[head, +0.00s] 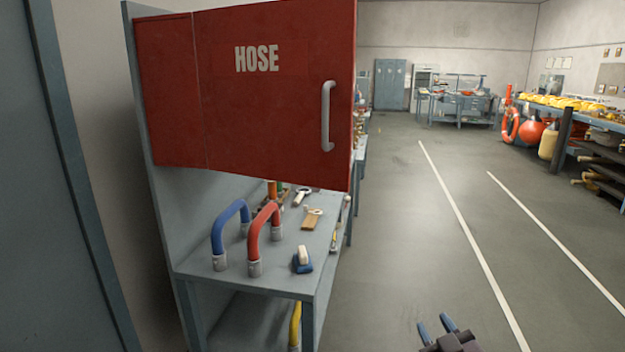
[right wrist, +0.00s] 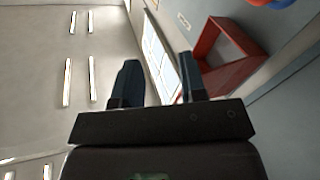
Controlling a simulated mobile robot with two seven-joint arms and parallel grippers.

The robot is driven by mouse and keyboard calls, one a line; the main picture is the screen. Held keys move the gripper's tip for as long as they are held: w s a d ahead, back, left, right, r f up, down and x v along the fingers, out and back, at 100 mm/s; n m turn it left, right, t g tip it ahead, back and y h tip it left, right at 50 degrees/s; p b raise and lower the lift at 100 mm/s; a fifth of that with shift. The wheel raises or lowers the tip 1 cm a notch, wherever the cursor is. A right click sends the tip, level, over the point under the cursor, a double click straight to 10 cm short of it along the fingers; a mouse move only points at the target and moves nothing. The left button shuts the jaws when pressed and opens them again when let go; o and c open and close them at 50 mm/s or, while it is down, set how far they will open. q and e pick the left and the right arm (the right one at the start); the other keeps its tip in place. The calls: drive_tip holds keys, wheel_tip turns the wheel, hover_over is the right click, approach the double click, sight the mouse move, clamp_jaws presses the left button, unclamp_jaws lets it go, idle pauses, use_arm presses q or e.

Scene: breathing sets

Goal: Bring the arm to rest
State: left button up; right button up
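My right gripper (head: 436,328) is low in the head view, right of the workbench and over open floor. Its two blue-tipped fingers are apart with nothing between them. In the right wrist view the same gripper (right wrist: 160,85) shows its dark fingers spread, with a window and bright wall beyond the gap. My left gripper is not in view. A red cabinet (head: 270,110) marked HOSE, with a grey handle (head: 327,116), hangs above the bench at the left. A red box-like frame (right wrist: 205,50) shows in the right wrist view.
The grey workbench (head: 240,255) bears a blue curved hose (head: 229,224), a red one (head: 265,232), a small blue-and-white item (head: 302,260) and other small parts. Shelves with floats and gear (head: 570,115) stand at the right. The floor (head: 400,230) between is clear.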

drive_tip(key=s+d+f+m+g+h, duration=0.1)
drive_tip(key=s+d+f+m+g, duration=0.1)
drive_tip(key=s+f, duration=0.9)
drive_tip(key=s+d+f+m+g+h, duration=0.1)
drive_tip(key=s+f+g, duration=0.3)
drive_tip(key=s+f, duration=0.7)
drive_tip(key=shift+s+d+f+m+g, duration=0.35)
drive_tip(key=shift+s+d+m, duration=0.45)
drive_tip(key=shift+s, duration=0.35)
